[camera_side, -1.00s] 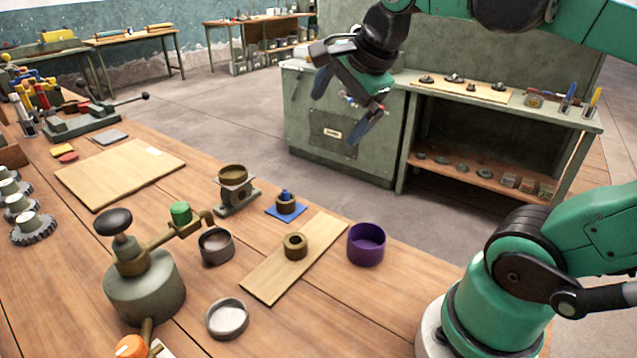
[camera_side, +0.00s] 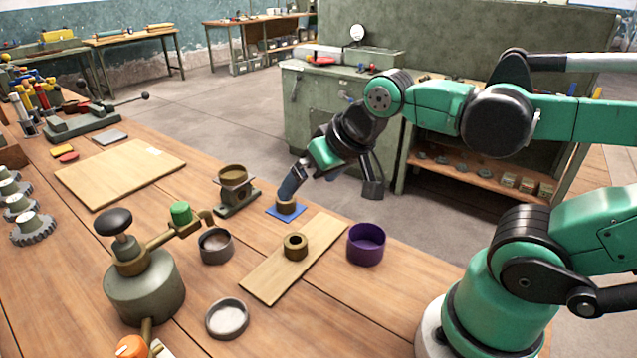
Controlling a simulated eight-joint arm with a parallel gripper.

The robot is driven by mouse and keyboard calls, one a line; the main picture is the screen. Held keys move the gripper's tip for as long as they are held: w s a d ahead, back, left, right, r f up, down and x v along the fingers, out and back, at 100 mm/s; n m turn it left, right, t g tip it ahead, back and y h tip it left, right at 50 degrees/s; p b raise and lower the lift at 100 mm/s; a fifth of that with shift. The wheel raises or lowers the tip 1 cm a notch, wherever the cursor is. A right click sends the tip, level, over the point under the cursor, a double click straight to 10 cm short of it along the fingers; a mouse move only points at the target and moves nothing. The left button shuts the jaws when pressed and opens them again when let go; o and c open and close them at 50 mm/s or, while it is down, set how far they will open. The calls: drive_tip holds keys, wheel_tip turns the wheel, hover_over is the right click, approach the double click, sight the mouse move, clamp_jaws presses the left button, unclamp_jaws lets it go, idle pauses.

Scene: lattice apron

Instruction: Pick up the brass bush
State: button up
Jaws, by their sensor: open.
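A brass bush (camera_side: 295,246), a short ring with a dark central hole, stands upright on a narrow pale wooden board (camera_side: 272,276). A second, similar brownish ring (camera_side: 286,207) sits on a blue square pad (camera_side: 272,213) behind it. My gripper (camera_side: 332,188) is open and empty, its two fingers spread wide and tilted down. It is above and behind the board, apart from the bush there. Its left finger overlaps the top of the ring on the blue pad in the picture, hiding it; I cannot tell whether they touch.
A purple cup (camera_side: 366,245) stands right of the board. A grey cup (camera_side: 216,246), a shallow metal dish (camera_side: 227,319) and a brass-topped stand (camera_side: 236,190) are on the left. A hand press (camera_side: 144,286) with a black knob stands front left. A flat board (camera_side: 118,174) lies behind it.

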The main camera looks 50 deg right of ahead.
drive_tip(key=f+n, duration=0.1)
drive_tip(key=n, duration=0.1)
drive_tip(key=shift+s+a+f+n, duration=0.15)
drive_tip(key=shift+a+f+n, duration=0.15)
drive_tip(key=shift+a+f, duration=0.05)
drive_tip(key=shift+c, duration=0.7)
